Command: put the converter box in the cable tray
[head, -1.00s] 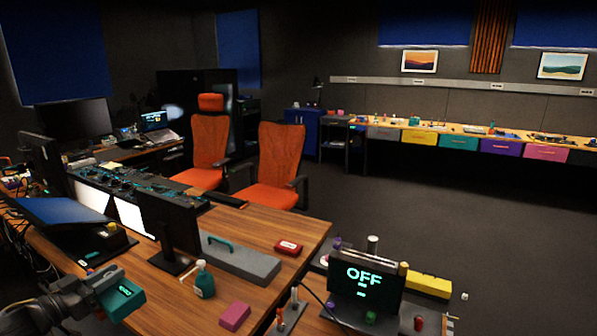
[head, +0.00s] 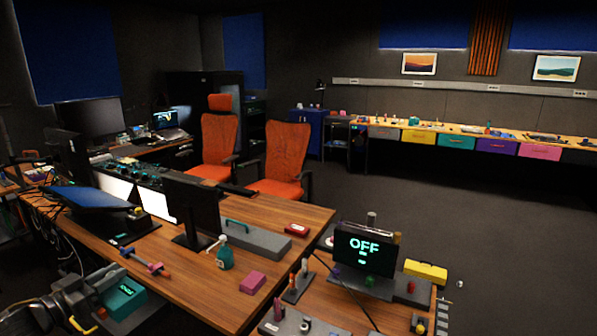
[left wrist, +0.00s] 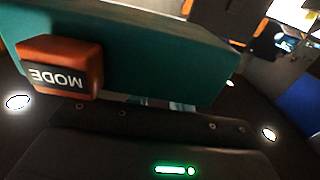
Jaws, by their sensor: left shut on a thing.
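A teal box (head: 126,297), which I take to be the converter box, is held at the lower left of the head view. My left gripper (head: 103,304) is shut on it, in the air in front of the wooden desk's left edge. In the left wrist view the teal box (left wrist: 150,45) fills the top, with an orange block marked MODE (left wrist: 62,68) on it. The fingertips are mostly hidden behind the box. I cannot identify the cable tray for sure; a long grey case with a teal handle (head: 256,243) lies on the desk. My right gripper is not in view.
The wooden desk (head: 190,288) carries monitors, a green bottle (head: 224,256), a pink block (head: 252,282) and a red box (head: 297,229). Two orange chairs (head: 282,160) are behind. Open floor (head: 480,220) lies to the right.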

